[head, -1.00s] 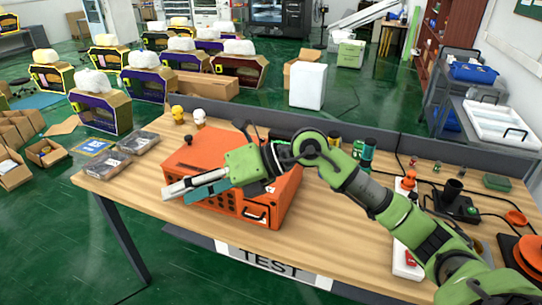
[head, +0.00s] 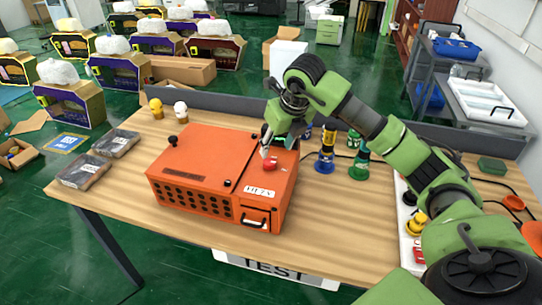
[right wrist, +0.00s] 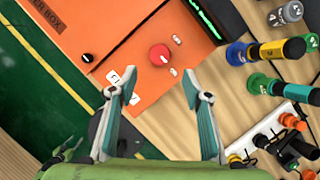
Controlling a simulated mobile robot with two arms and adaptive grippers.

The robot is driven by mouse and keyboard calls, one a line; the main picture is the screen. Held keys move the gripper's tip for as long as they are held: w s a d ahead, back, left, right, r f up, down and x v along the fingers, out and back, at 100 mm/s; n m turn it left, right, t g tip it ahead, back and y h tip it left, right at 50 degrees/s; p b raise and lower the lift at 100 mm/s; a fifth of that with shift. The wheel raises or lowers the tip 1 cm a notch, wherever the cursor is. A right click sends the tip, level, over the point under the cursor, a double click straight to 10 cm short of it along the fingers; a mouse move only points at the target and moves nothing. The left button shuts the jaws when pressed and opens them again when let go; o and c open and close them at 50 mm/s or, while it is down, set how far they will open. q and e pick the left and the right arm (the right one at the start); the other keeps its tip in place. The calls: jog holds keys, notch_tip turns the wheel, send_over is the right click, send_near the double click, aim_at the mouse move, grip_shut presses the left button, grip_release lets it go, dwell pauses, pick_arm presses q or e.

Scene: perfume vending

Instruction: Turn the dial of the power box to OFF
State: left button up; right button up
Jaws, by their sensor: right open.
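The orange power box (head: 215,160) sits on the wooden table. Its red round dial (head: 268,163) is on the top face near the right end; it also shows in the right wrist view (right wrist: 159,55) with small white labels beside it. My right gripper (head: 267,150) points down at the dial from above. In the right wrist view its fingers (right wrist: 162,80) are spread and empty, with the dial between and just beyond their tips. The labels are too small to read. A small green and dark part (right wrist: 65,152) at lower left may be my left gripper; its jaws are unclear.
A black knob (right wrist: 87,58) and a front handle (head: 254,221) stick out of the box. Colored screwdriver-like tools (head: 326,150) stand to its right, near a white power strip (head: 405,215). Two dark cases (head: 83,170) lie at the left. The table front is clear.

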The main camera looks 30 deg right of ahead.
aim_at(270, 162)
jog(key=p+x, duration=0.1)
jog(key=x, duration=0.3)
jog(key=shift+w, duration=0.1)
jog(key=shift+p+x, duration=0.3)
jog(key=shift+x, duration=0.9)
jog(key=shift+w+f, duration=0.15)
jog(key=shift+f, duration=0.25)
jog(key=shift+w+f, duration=0.15)
jog(key=shift+f, duration=0.2)
jog(key=shift+c, duration=0.7)
pick_arm(q)
jog(key=shift+w+r, duration=0.95)
jog(key=shift+r, duration=0.25)
pick_arm(e)
jog(key=c, duration=1)
